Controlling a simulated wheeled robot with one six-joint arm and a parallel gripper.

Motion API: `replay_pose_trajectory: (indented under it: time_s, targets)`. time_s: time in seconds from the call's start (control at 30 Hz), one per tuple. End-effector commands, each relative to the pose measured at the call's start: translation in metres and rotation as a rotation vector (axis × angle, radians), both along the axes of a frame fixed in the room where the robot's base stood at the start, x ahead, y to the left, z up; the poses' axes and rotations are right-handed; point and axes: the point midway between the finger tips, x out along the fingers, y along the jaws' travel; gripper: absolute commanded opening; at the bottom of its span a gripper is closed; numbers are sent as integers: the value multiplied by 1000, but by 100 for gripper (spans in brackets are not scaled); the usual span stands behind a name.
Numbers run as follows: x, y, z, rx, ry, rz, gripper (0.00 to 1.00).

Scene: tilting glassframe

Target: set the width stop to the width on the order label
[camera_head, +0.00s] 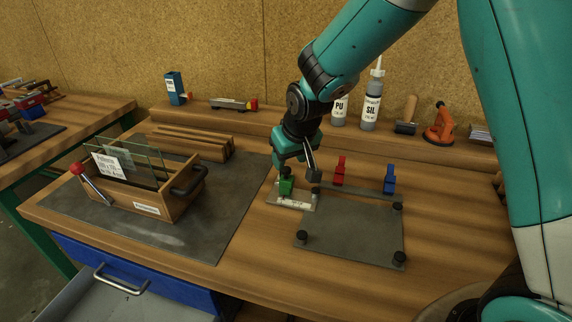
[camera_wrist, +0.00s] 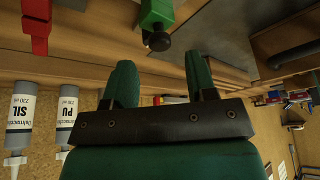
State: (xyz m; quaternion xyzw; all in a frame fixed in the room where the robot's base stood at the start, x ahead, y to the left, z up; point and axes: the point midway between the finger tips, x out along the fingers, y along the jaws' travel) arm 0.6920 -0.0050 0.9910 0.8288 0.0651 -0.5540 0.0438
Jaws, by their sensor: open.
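A small green block with a black knob (camera_head: 286,186) sits upright on a pale metal strip (camera_head: 300,204) at the middle of the bench. In the wrist view the green block (camera_wrist: 155,14) is ahead of the fingers, roughly between them, and not gripped. My gripper (camera_wrist: 161,80) is open and empty. In the head view my gripper (camera_head: 284,162) is just above and behind the green block. A white order label (camera_head: 108,164) is stuck on glass in a wooden carrier at left; its print is too small to read surely. Marks on the strip are unreadable.
A red block (camera_head: 339,171) and a blue block (camera_head: 389,179) stand behind a dark plate (camera_head: 352,234) with black corner knobs. The wooden carrier (camera_head: 160,203) stands on a grey mat. PU (camera_head: 340,109) and SIL (camera_head: 370,111) bottles stand on the back ledge.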

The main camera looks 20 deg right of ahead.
Motion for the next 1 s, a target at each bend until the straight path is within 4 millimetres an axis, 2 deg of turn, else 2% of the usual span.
replay_pose_trajectory:
  time_s: [0.1,0.2,0.6,0.67,0.83,1.0]
  targets:
    - [7,1,-18,0,3,0,52]
    - [11,1,-28,0,2,0,52]
    - [14,2,-35,0,0,0,52]
    - [14,2,-35,1,0,0,40]
    - [14,2,-35,0,0,0,1]
    - [13,2,-35,0,0,2,0]
